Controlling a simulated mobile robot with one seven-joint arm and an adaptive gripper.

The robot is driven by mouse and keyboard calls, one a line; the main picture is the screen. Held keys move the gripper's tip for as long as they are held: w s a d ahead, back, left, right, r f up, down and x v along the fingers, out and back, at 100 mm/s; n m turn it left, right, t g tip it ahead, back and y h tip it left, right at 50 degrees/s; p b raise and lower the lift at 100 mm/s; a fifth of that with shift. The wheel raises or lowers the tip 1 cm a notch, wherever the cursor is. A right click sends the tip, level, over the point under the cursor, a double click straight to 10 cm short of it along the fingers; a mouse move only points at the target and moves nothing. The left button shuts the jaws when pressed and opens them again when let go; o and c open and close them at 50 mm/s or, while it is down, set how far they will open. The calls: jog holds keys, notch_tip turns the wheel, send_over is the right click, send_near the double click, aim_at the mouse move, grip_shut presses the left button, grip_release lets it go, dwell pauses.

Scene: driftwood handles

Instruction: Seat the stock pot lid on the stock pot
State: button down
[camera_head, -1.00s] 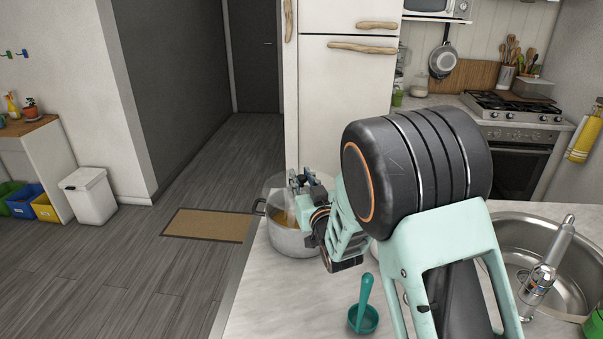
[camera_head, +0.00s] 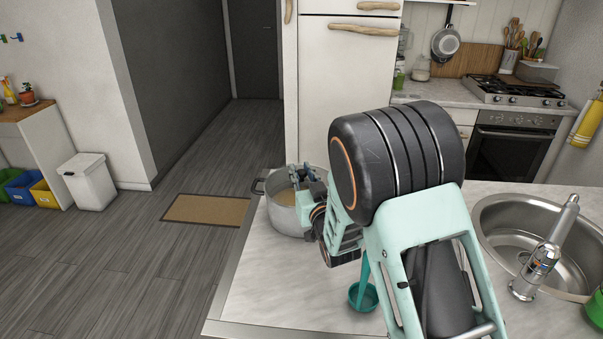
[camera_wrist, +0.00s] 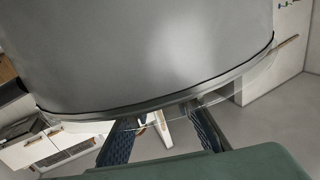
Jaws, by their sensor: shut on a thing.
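The grey metal stock pot (camera_head: 284,221) stands on the counter near its left edge, a dark handle on its left side. Its side and rim fill the upper part of the wrist view (camera_wrist: 150,55). My gripper (camera_head: 303,176) is over the right part of the pot's mouth. Its fingers (camera_wrist: 165,135) show below the rim line in the wrist view, shut on the stock pot lid. The lid is clear glass; its faint edge (camera_wrist: 262,75) runs close along the pot rim, sticking out at the right. The grasped part is mostly hidden, and I cannot tell whether lid and rim touch.
A teal ladle (camera_head: 363,295) is on the counter (camera_head: 280,290) in front of the pot, close to my arm. The sink (camera_head: 510,230) with its tap (camera_head: 545,250) is on the right. Counter left of the ladle is clear.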

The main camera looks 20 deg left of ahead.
jog(key=shift+f+b, duration=0.15)
jog(key=shift+b, duration=0.3)
dwell(0.5)
jog(key=c, duration=1.7)
grip_release()
jog(key=shift+o, duration=0.2)
